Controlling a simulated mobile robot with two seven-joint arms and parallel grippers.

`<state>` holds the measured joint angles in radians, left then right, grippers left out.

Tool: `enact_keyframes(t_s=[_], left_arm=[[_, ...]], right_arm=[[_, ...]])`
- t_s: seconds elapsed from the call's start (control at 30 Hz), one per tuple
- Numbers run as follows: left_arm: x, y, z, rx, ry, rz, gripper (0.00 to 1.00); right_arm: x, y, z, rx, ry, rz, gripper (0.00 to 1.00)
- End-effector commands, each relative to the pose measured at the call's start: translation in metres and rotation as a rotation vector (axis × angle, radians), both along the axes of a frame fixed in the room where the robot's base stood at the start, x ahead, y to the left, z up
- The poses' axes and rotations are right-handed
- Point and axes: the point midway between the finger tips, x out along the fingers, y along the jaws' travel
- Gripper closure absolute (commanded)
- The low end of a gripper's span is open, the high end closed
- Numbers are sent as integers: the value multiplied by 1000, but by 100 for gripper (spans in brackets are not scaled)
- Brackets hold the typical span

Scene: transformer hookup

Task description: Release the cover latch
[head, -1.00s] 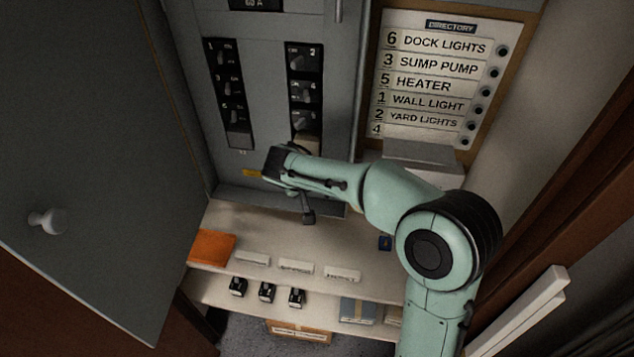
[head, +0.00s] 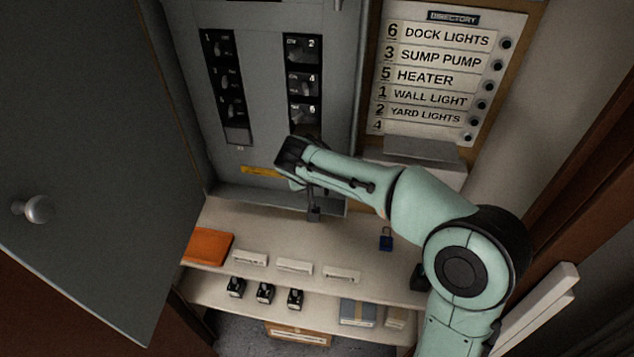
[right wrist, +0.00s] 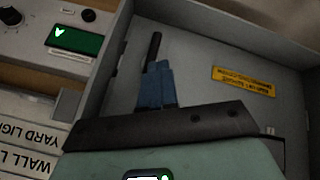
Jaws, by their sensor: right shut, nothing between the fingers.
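The grey breaker panel (head: 262,115) stands upright at the back, with two columns of numbered breakers. A yellow label (head: 262,172) is low on its face and also shows upside down in the right wrist view (right wrist: 243,80). I cannot make out the cover latch for certain. My right gripper (head: 290,160) is in front of the panel's lower part, just right of the label; its fingers are mostly hidden in the head view. In the right wrist view, its blue fingers (right wrist: 156,84) are shut and empty. A dark rod extends beyond them; whether they touch anything is unclear. My left gripper is out of view.
An open grey door (head: 80,150) with a round knob fills the left. A directory board (head: 440,75) hangs right of the panel. Below, a shelf (head: 340,245) holds an orange item (head: 207,246), label strips and a blue padlock (head: 386,238). Small black switches (head: 265,292) sit lower.

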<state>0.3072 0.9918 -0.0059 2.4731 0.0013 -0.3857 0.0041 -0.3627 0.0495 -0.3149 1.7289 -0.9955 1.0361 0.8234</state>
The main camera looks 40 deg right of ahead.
Motion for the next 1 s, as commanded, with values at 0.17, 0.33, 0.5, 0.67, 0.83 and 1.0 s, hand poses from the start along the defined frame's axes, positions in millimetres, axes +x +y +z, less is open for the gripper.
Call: enact_keyframes(t_s=[0.17,0.33,0.5,0.67,0.83,1.0], left_arm=[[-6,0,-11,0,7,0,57],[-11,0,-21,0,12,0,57],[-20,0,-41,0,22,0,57],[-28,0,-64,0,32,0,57],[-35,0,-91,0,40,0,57],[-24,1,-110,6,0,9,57]], right_arm=[[-2,-1,-2,26,-29,-2,100],[-3,-3,-2,56,-65,-4,100],[-6,-5,-3,112,-132,-5,100],[-10,-9,-3,184,-218,-5,100],[-15,-14,-5,275,-325,-6,100],[-20,-18,-6,368,-434,-5,100]])
